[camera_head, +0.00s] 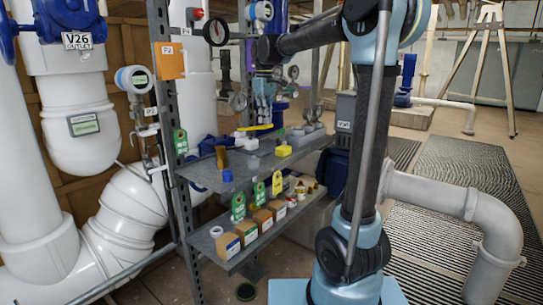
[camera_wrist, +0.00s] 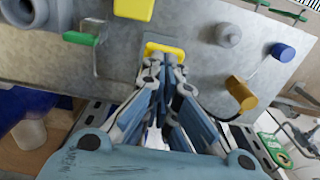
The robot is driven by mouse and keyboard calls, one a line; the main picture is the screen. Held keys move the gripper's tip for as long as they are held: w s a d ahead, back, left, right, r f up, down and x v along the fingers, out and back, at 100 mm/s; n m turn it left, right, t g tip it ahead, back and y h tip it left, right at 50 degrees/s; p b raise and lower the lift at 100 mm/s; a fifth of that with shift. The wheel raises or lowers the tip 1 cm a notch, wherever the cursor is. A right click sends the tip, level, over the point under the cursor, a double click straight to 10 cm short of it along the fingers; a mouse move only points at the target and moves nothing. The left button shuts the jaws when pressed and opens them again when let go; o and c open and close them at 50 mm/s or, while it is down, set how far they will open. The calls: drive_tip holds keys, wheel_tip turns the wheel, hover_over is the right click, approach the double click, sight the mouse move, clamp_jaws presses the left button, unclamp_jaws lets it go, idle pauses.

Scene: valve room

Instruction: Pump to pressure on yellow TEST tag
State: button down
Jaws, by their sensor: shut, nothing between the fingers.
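My gripper (camera_head: 264,122) points down over the upper shelf. In the wrist view its fingers (camera_wrist: 166,62) are together, with their tips at a yellow handle-like piece (camera_wrist: 165,48). The fingertips look close to or touching it; I cannot tell which. A yellow lever (camera_head: 255,127) shows just below the gripper in the head view. I cannot make out the pump for certain.
The upper shelf (camera_head: 205,175) carries a yellow block (camera_head: 283,151), a blue-capped part (camera_head: 227,176) and a brass part (camera_head: 221,158). The lower shelf holds several small boxes (camera_head: 228,243). White pipes (camera_head: 75,110) stand left. A grey pipe (camera_head: 430,195) bends at right.

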drive_tip(key=shift+f, duration=0.65)
drive_tip(key=shift+r, duration=2.5)
